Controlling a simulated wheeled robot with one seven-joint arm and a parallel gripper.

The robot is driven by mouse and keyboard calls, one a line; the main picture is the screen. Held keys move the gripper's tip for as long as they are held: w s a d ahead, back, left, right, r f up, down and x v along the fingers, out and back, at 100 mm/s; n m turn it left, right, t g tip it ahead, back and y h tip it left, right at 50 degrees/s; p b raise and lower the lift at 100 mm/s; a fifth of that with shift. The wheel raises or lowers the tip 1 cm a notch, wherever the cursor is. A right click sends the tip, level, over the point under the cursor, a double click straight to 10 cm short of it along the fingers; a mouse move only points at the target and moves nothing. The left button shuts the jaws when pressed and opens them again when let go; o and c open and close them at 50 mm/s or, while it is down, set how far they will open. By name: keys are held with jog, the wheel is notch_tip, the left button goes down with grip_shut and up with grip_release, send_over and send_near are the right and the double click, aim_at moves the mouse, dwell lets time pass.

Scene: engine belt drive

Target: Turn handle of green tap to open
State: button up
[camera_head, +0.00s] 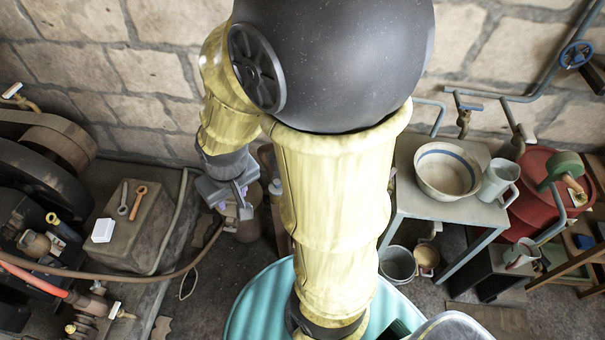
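No tap that is clearly green shows in the head view; my large arm hides part of the wall and floor. A second tap (519,137) hangs from the same piping, farther right. Another tap with a pale handle (16,95) is at the far left wall. My gripper (236,207) points down left of my arm, near the wall and far from the right-hand taps. Its fingers are small and partly hidden, so their opening is unclear.
A metal table (416,207) holds a bowl (447,171) and a jug (498,181). A red drum (541,190) and a green round object (563,169) stand right of it. Engine machinery (40,190) and a stone block with wrenches (130,232) are at left. A hose crosses the floor there.

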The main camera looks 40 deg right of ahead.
jog(key=o, duration=0.5)
jog(key=shift+w+d+f, duration=0.1)
jog(key=shift+f, duration=0.15)
jog(key=o, duration=0.6)
jog(key=shift+t, duration=0.3)
jog(key=f+b, duration=0.1)
jog(key=w+d+f, duration=0.1)
jog(key=d+f+b, duration=0.1)
jog(key=shift+w+f+b, duration=0.2)
jog(key=shift+w+b, duration=0.05)
jog(key=shift+b, duration=0.05)
jog(key=w+d+f+n+t+b, duration=0.1)
jog(key=w+d+f+t+b, duration=0.15)
jog(key=d+f+b, duration=0.4)
jog(key=w+d+f+t+b, duration=0.1)
jog(key=w+d+f+b, duration=0.2)
jog(key=f, duration=0.7)
jog(key=w+d+f+n+t+b, duration=0.1)
jog(key=w+d+f+t+b, duration=0.1)
jog(key=d+f+b, duration=0.45)
jog(key=s+d+f+m+t+h+b, duration=0.4)
jog(key=s+d+f+t+b, duration=0.2)
jog(key=d+f+t+b, duration=0.2)
notch_tip(320, 180, down, 6)
jog(key=d+b, duration=0.2)
jog(key=b, duration=0.2)
jog(key=shift+d+f+m+t, duration=0.15)
jog(key=shift+d+m+t, duration=0.2)
jog(key=shift+d+m, duration=0.05)
